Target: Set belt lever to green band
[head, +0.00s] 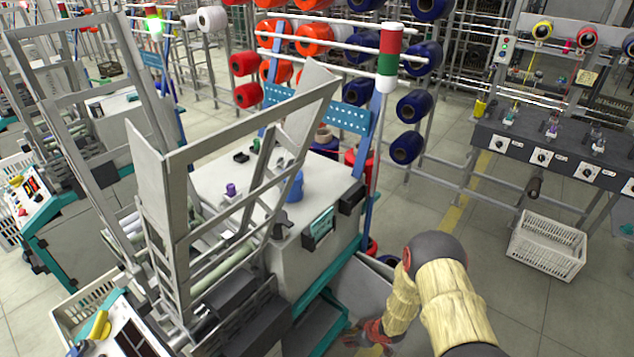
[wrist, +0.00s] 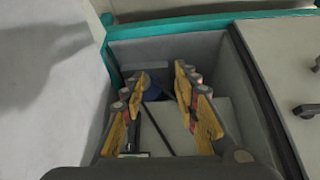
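My gripper (wrist: 160,85) is open, its yellow-padded fingers apart inside a grey open compartment (wrist: 215,50) with a teal rim. Between the fingers a thin dark rod (wrist: 158,130) slants across a pale surface, and a round blue part (wrist: 152,92) shows beyond the left finger. I cannot tell for sure whether the rod is the belt lever. A small pale strip with a greenish edge (wrist: 133,155) lies partly behind the left finger; no green band is clear. In the head view my gripper (head: 370,335) is low, right of the grey winding machine (head: 240,185).
The compartment walls stand close on both sides of my gripper. A light panel with dark handles (wrist: 285,90) is at the right in the wrist view. A white crate (head: 545,247) stands on the floor at the right, with free floor before it.

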